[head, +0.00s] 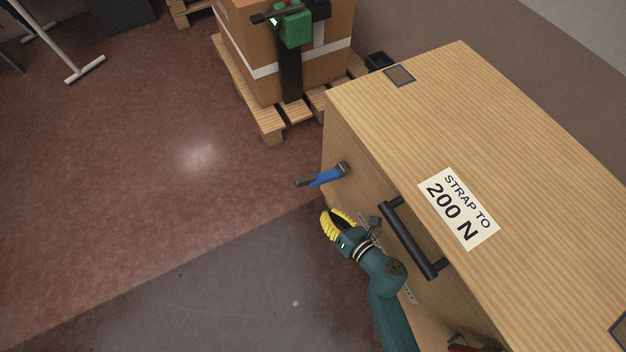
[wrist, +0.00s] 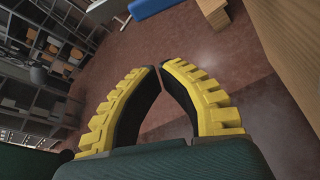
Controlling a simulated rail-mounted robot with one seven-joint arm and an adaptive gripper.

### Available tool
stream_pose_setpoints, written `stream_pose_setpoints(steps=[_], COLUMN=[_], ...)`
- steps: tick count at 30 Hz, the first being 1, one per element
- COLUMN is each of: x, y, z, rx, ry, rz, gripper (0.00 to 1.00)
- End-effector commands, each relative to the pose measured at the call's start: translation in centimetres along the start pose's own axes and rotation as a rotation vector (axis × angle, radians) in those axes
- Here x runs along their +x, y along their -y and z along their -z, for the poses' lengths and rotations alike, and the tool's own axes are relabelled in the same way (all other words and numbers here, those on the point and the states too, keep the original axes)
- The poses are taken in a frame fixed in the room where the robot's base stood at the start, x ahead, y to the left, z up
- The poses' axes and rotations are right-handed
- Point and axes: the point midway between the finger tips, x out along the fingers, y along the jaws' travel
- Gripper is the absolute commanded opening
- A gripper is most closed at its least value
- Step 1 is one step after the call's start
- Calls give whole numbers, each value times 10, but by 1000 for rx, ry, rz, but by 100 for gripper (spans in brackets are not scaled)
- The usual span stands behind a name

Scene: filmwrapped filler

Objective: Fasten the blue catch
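The blue catch (head: 326,178) is a blue lever with dark ends. It sticks out to the left from the side of a wooden box (head: 515,155), near the far end of that side. In the wrist view a blue piece of it (wrist: 152,8) shows at the top edge, beyond the fingertips. My gripper (head: 328,216), with yellow ridged fingers, is beside the box, below the catch in the head view and apart from it. In the wrist view its fingertips (wrist: 160,67) come together with nothing held between them.
A black bar handle (head: 413,240) juts from the box side, close right of my gripper. A strapped carton (head: 235,40) on a pallet (head: 232,85) stands behind, with a green device (head: 295,28). The floor left of the box is clear.

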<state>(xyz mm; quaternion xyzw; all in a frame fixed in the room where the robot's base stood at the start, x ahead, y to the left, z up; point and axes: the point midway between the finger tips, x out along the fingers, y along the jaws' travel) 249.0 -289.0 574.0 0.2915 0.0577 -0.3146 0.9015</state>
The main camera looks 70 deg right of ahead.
Motion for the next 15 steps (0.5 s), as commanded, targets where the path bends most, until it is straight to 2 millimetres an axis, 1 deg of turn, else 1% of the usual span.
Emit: stream_pose_setpoints(steps=[2,5,15], x=[5,19,93], y=[0,1,1], z=[1,2,4], rx=[-1,-3,-2], ry=[0,1,0], rz=[-2,-4,-5], gripper=[0,0,0])
